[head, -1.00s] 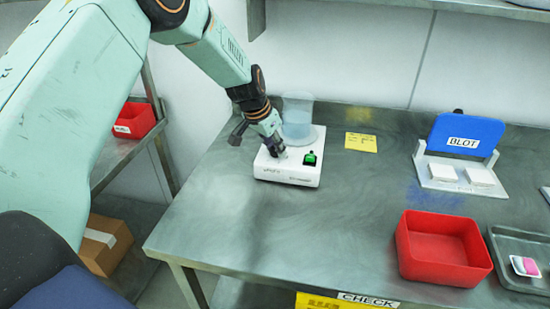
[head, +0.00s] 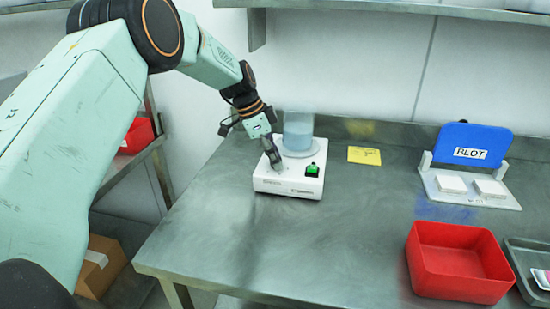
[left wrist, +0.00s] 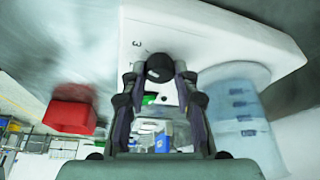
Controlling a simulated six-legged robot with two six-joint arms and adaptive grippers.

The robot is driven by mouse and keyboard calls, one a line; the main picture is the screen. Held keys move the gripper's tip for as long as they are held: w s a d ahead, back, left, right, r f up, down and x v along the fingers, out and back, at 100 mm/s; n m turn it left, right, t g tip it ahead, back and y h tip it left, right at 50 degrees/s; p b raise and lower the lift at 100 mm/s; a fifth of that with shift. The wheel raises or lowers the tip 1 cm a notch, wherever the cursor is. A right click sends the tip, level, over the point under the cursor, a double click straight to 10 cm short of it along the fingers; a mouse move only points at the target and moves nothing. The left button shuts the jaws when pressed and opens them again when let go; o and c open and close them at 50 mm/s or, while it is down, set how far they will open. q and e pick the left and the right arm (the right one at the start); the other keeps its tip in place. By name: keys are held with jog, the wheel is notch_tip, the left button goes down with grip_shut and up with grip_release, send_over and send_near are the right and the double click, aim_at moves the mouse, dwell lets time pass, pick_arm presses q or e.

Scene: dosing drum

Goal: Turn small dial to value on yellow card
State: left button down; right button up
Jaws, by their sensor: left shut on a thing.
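A white stirrer-like unit (head: 288,187) stands on the steel bench with a clear beaker (head: 298,128) on its round plate. My left gripper (head: 274,163) reaches down to the unit's front left. In the left wrist view, its fingertips are shut on a small dark dial (left wrist: 159,67). A printed scale, with a "3" readable, shows on the white face (left wrist: 205,40) beside the dial. The dial's pointer setting cannot be read. A yellow card (head: 364,155) lies on the bench to the right; its writing is too small to read. My right gripper is not in view.
A green switch (head: 312,170) is on the unit, right of the gripper. A red bin (head: 455,272), a blue "BLOT" stand (head: 470,146) and a grey tray (head: 522,262) are on the right. The bench (head: 330,245) in front of the unit is clear.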

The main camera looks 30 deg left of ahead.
pick_arm(q)
jog(key=shift+a, duration=0.15)
dwell(0.4)
jog(key=c, duration=1)
grip_release()
jog(key=shift+s+r, duration=0.1)
jog(key=v, duration=1.2)
